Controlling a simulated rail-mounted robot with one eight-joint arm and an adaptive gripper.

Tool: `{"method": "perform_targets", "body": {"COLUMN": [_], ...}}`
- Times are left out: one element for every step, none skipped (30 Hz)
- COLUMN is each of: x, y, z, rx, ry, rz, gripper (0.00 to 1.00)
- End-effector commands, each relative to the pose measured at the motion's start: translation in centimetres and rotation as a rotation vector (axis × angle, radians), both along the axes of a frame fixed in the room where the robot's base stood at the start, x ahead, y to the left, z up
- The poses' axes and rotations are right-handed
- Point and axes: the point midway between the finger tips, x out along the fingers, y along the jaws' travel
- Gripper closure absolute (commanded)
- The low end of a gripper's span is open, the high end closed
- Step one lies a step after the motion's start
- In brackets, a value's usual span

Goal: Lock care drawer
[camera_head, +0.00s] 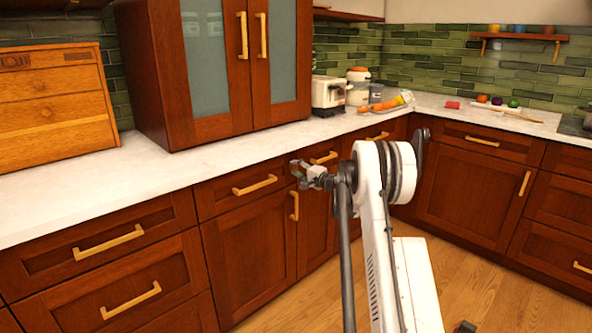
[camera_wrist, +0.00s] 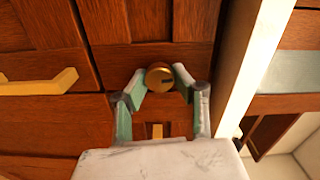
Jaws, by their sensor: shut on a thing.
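The slot lies roughly sideways in that picture. My gripper (camera_wrist: 160,80) has its two fingertips closed on opposite sides of the knob, with the knob's face showing between them. In the head view my gripper (camera_head: 297,171) is at the drawer row just under the counter, between two brass drawer handles; the knob is hidden there. The drawer front looks flush with its neighbours.
A brass door handle (camera_head: 294,205) is just below my gripper. Drawer handles lie to its left (camera_head: 255,185) and right (camera_head: 323,157). The white counter (camera_head: 60,203) overhangs above, holding a glass-doored cabinet (camera_head: 160,70). Wooden floor (camera_head: 480,285) is open at right.

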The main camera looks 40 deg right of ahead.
Motion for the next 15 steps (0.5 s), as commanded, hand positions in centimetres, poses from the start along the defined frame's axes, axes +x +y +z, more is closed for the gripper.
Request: {"method": "perform_targets", "body": {"x": [0.00,0.00,0.00,0.00,0.00,0.00,0.00,0.00,0.00,0.00,0.00,0.00,0.00,0.00,0.00], "y": [0.04,0.04,0.04,0.04,0.04,0.03,0.03,0.03,0.04,0.04,0.04,0.04,0.04,0.04,0.04], "z": [-0.03,-0.03,-0.04,-0.04,-0.04,-0.05,-0.05,-0.05,-0.06,-0.07,-0.07,-0.07,-0.07,-0.07,-0.07], "rx": [0.026,0.040,0.058,0.070,0.082,0.095,0.104,0.112,0.121,0.125,0.131,0.136,0.139,0.141,0.144], "ry": [0.004,0.006,0.009,0.011,0.013,0.015,0.016,0.017,0.019,0.020,0.021,0.021,0.022,0.022,0.023], "rz": [0.001,0.001,0.001,0.001,0.001,0.001,0.001,0.001,0.001,0.001,0.001,0.001,0.001,0.001,0.001], "gripper": [1.00,1.00,1.00,1.00,1.00,1.00,1.00,1.00,1.00,1.00,1.00,1.00,1.00,1.00,1.00]}}
